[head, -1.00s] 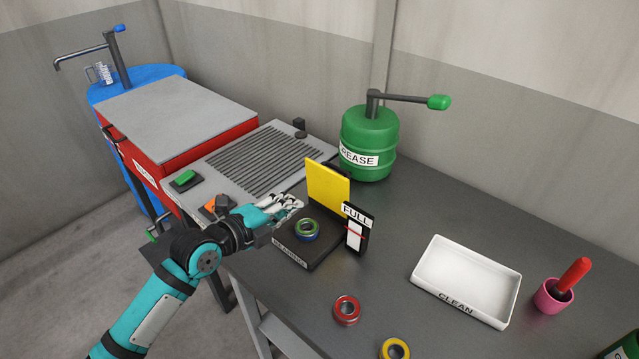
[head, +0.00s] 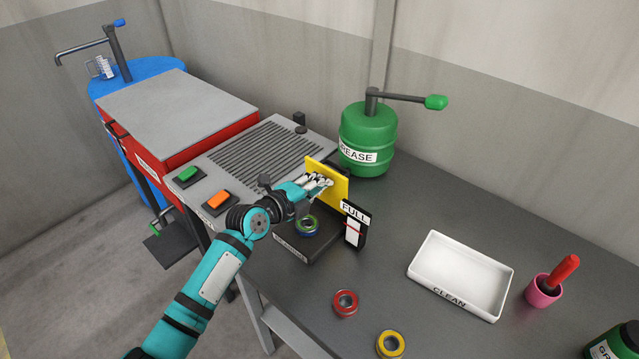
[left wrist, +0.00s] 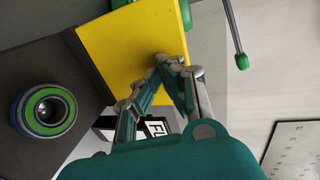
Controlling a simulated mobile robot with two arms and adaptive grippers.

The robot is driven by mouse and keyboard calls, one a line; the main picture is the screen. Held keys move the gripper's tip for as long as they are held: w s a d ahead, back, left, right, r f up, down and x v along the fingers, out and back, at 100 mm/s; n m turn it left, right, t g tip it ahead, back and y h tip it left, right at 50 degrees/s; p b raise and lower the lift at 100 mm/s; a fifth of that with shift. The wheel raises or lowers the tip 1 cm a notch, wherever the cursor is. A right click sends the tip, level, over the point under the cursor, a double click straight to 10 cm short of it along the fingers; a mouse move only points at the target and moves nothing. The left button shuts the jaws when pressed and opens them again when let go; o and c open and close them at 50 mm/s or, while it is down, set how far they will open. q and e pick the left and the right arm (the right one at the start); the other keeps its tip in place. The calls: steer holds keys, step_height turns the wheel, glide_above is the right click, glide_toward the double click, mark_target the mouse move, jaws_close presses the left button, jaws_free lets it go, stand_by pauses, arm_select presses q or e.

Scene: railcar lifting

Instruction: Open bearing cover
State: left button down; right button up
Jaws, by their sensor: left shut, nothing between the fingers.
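The yellow bearing cover (head: 341,187) stands upright at the back of the black bearing box (head: 322,244). A bearing with green and blue rings (head: 307,226) lies on the box and also shows at the left of the left wrist view (left wrist: 46,111). My left gripper (head: 326,183) is shut and empty, its fingertips at the front face of the yellow cover. In the left wrist view the fingertips (left wrist: 168,62) overlap the cover (left wrist: 130,45); whether they touch it I cannot tell. My right gripper is not in view.
A FULL gauge (head: 355,224) stands right beside the box. A green grease drum (head: 367,135) is behind it. A red bearing (head: 345,303), a yellow bearing (head: 391,344), a white CLEAN tray (head: 428,241) and a pink cup (head: 541,292) stand on the table. The table's middle is clear.

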arm_select(q)
steer(key=shift+w+d+r+g+y+b, duration=0.1)
steer(key=shift+w+d+g+y+b, duration=0.15)
steer(key=shift+w+d, duration=0.25)
steer(key=shift+w+d+r+g+y+b, duration=0.15)
steer(key=shift+w+d+g, duration=0.1)
steer(key=shift+w, duration=0.35)
steer(key=shift+s, duration=0.1)
steer(key=shift+r, duration=0.1)
